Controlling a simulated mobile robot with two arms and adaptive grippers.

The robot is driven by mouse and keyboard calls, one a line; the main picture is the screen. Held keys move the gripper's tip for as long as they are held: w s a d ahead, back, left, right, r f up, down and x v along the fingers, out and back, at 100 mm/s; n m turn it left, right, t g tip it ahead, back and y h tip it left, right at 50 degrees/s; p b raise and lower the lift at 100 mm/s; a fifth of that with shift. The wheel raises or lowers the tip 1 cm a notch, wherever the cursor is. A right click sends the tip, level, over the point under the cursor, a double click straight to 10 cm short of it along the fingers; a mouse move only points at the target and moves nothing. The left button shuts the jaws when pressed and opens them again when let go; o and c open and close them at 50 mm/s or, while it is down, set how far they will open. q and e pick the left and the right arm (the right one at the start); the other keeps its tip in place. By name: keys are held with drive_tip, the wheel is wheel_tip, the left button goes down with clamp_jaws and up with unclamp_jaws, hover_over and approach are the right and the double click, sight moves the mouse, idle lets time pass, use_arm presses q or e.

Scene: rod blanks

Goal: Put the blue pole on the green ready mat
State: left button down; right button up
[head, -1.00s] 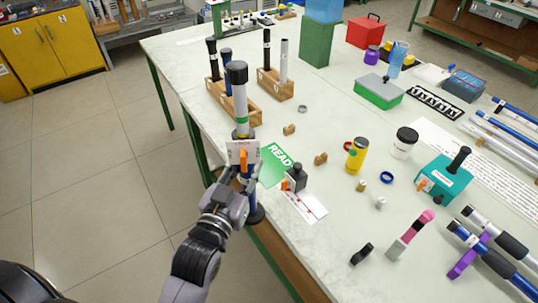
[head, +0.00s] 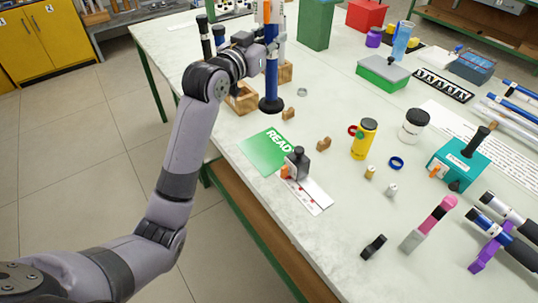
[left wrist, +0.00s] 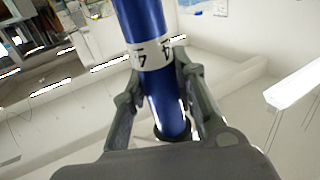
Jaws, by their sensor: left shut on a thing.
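My left gripper (head: 271,42) is shut on the upright blue pole (head: 271,75), with its fingers on either side of the shaft. The pole has a black round foot and its top is cut off by the frame. Whether the foot touches the table or hovers just above it I cannot tell. In the left wrist view the blue pole (left wrist: 166,108) with a white numbered band stands between the fingers (left wrist: 157,58). The green ready mat (head: 262,153) lies bare at the table's near-left edge, nearer than the pole's foot. My right gripper is not in view.
A wooden rack (head: 242,99) with dark poles stands left of the held pole, partly behind my arm. A dark bottle (head: 297,163) on a white card (head: 312,195) stands beside the mat. Small brown blocks (head: 288,113) and a yellow jar (head: 364,139) are to the right.

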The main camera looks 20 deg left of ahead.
sight(265, 100)
use_arm(q)
drive_tip(key=r, duration=0.1)
drive_tip(key=w+r, duration=0.1)
drive_tip(key=shift+a+r, duration=0.3)
drive_tip(key=shift+a, duration=0.05)
wheel_tip(265, 100, down, 20)
drive_tip(key=shift+r, duration=0.25)
drive_tip(key=shift+f+b, duration=0.2)
drive_tip(key=shift+b, duration=0.15)
drive_tip(key=c, duration=1.3)
unclamp_jaws()
drive_tip(key=shift+r, duration=0.25)
drive_tip(key=v, duration=1.2)
drive_tip(key=shift+b, duration=0.35)
